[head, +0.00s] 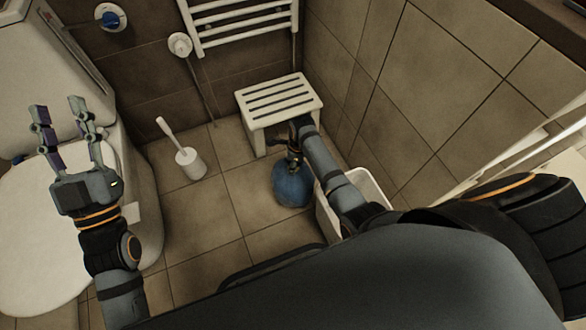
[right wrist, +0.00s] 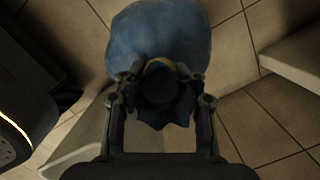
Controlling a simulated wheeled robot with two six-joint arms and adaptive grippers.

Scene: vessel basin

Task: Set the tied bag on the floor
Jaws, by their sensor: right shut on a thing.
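The tied bag (head: 292,186) is blue and rounded, low over the tiled floor (head: 216,225) in front of the white slatted stool. I cannot tell whether its bottom touches the floor. My right gripper (head: 296,157) is shut on the bag's gathered neck. In the right wrist view, the bag's blue body (right wrist: 160,38) bulges beyond the fingers, and my right gripper (right wrist: 160,90) has a finger on each side of the neck. My left gripper (head: 62,112) is open and empty above the toilet at the left.
A white slatted stool (head: 277,97) stands by the wall behind the bag. A white bin (head: 370,184) is just right of the bag, partly hidden by my right arm. A toilet brush in its holder (head: 190,163) stands left. Floor between brush and bag is clear.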

